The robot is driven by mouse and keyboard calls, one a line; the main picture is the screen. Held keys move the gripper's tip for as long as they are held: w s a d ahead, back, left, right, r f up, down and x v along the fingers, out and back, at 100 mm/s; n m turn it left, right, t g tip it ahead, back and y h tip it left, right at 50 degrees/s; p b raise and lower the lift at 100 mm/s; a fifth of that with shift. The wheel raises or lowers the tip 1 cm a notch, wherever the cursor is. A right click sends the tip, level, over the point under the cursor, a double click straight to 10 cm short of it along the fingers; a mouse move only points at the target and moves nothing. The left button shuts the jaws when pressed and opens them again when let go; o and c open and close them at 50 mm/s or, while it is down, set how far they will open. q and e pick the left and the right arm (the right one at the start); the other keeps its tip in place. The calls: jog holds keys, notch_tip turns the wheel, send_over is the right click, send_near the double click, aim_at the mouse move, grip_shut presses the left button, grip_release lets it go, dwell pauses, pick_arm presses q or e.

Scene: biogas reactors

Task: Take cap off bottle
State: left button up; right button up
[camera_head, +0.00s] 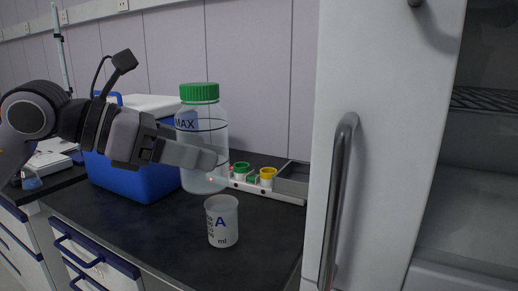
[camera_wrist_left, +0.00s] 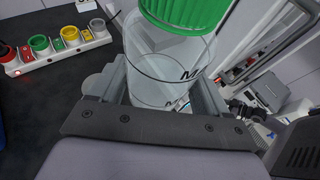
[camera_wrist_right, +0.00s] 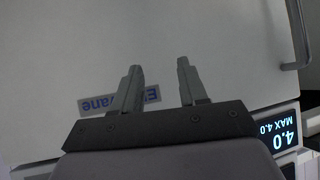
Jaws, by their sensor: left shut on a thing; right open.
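A clear bottle (camera_head: 205,165) marked MAX, with a green screw cap (camera_head: 199,92) on its top, is upright above the dark bench. My left gripper (camera_head: 207,160) is shut on the bottle's body, below the cap. In the left wrist view the bottle (camera_wrist_left: 155,75) is between the two fingers and the green cap (camera_wrist_left: 185,14) is at the top edge, partly cut off. My right gripper (camera_wrist_right: 160,85) is open and empty in the right wrist view, in front of a pale panel with lettering; it is not in the head view.
A beaker (camera_head: 221,222) marked A stands on the bench below the bottle. A blue box (camera_head: 140,178) with a white lid is behind my left arm. A white cabinet door with a handle (camera_head: 338,200) bounds the right.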

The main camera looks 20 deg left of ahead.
aim_at(219, 175)
pick_arm(q)
jog(key=shift+r, duration=0.1)
pick_arm(e)
jog(key=shift+r, duration=0.1)
